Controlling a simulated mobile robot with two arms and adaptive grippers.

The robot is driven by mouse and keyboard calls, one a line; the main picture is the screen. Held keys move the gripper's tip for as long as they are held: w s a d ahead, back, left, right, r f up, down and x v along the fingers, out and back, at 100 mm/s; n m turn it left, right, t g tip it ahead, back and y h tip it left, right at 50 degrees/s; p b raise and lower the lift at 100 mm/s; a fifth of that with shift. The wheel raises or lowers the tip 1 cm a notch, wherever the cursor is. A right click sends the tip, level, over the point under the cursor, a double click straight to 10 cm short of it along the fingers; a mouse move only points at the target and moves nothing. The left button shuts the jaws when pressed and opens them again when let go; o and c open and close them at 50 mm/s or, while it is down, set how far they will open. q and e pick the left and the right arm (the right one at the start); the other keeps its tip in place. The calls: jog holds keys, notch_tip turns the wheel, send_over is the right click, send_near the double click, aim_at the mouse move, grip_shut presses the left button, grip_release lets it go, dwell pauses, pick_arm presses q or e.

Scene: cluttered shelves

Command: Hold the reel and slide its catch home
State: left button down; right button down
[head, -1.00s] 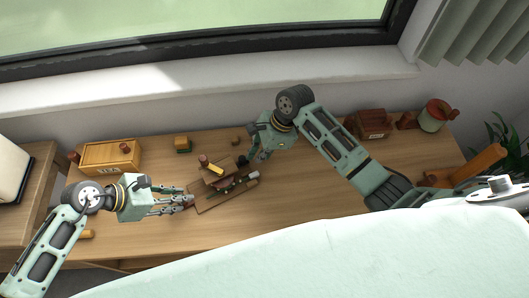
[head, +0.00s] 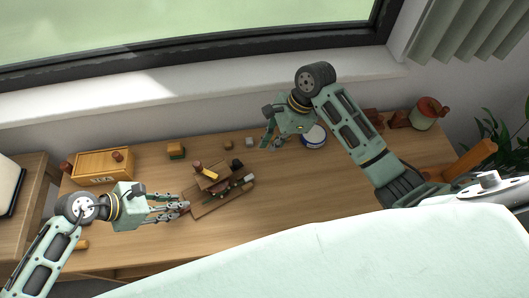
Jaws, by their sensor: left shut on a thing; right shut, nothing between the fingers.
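The reel (head: 213,180) is a wooden assembly on a flat brown board in the middle of the desk. A yellow piece, a round wooden knob and a dark part sit on it, and a pale-ended rod lies along its near side. Its catch is too small to make out for sure. My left gripper (head: 181,207) is shut on the left end of the reel's board. My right gripper (head: 267,147) is shut and empty above the desk, beyond the reel to its upper right and apart from it.
Small brown (head: 228,145) and grey (head: 250,143) blocks lie behind the reel. The desk front is clear.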

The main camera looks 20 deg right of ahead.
jog(key=shift+v, duration=1.45)
pick_arm(q)
jog(key=shift+a, duration=0.1)
jog(key=c, duration=1.4)
grip_release()
jog(key=shift+c, duration=0.2)
